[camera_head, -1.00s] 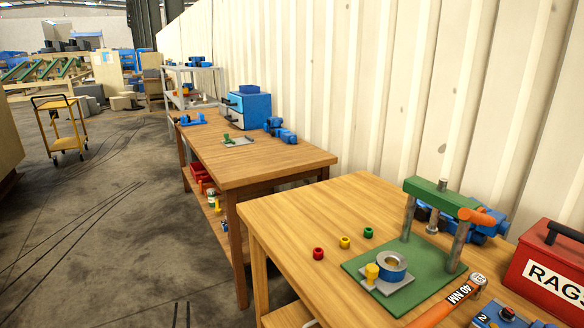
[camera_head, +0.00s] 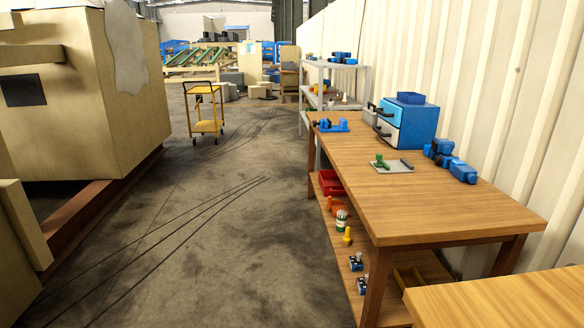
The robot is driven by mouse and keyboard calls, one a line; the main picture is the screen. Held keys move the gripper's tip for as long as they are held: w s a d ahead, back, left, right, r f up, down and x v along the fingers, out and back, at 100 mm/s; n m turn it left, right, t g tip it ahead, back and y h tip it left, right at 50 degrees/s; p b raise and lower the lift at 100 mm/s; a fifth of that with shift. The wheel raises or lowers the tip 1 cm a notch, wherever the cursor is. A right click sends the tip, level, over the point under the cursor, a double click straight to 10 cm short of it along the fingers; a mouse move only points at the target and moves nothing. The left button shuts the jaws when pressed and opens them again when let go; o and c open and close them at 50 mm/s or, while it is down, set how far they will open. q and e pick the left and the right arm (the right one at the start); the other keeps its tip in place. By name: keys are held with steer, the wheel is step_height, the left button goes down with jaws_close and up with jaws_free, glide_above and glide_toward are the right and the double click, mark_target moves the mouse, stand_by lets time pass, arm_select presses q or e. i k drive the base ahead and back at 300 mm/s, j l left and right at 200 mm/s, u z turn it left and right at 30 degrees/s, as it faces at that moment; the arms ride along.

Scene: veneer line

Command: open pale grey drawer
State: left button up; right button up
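A blue drawer cabinet (camera_head: 424,127) stands on the far part of the wooden workbench, against the wall side. Its fronts face left, toward the aisle. The lower front is a pale grey drawer (camera_head: 387,134) with a dark handle; it looks shut, though it is small and seen at an angle. Another front with a dark handle is above it. Neither of my grippers is in view.
The wooden workbench (camera_head: 440,208) also holds a small grey tray (camera_head: 393,167) with a green part, and blue fittings (camera_head: 451,162). Another table's corner (camera_head: 510,300) is at the lower right. The aisle floor (camera_head: 215,230) is clear; a yellow trolley (camera_head: 207,127) stands farther along.

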mark_target(388, 131)
steer(key=i, duration=1.45)
steer(key=i+j+z, duration=0.2)
steer(key=i, duration=0.25)
steer(key=i+j+z, duration=0.1)
steer(key=i+z, duration=0.15)
steer(key=i, duration=0.25)
steer(key=i+j+z, duration=0.2)
steer(key=i, duration=0.25)
steer(key=i+j+z, duration=0.25)
steer(key=z, duration=0.2)
steer(key=i+j+z, duration=0.5)
steer(key=j+z, duration=0.2)
steer(key=z, duration=0.15)
steer(key=i+j+z, duration=0.1)
steer(key=j+z, duration=0.35)
